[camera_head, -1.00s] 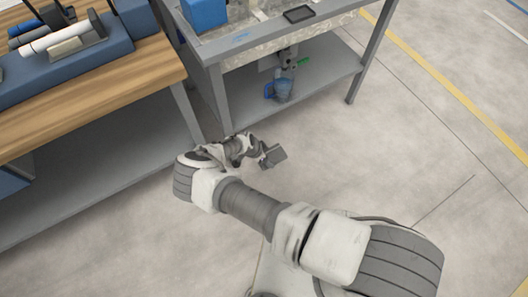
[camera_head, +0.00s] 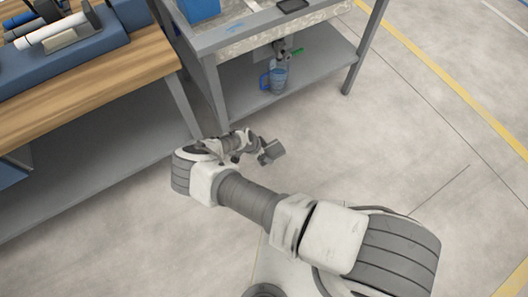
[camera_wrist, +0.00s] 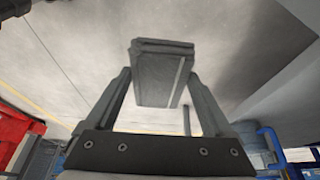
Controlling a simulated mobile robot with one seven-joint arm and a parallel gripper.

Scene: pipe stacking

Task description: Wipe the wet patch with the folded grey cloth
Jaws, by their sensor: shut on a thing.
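The folded grey cloth (camera_head: 273,149) is a small grey block at the end of my arm in the head view, over bare floor. In the wrist view the cloth (camera_wrist: 160,80) sits between both fingers of my gripper (camera_wrist: 158,88), which is shut on it. The gripper also shows small in the head view (camera_head: 262,152). The cloth is clear of the bench and the metal table. I cannot make out a wet patch in either view.
A metal table (camera_head: 230,40) with a lower shelf (camera_head: 310,75) stands ahead, holding a blue bin (camera_head: 200,8). A blue container (camera_head: 276,80) is on the shelf. A wooden bench (camera_head: 100,80) is at left. Open floor (camera_head: 400,150) lies to the right.

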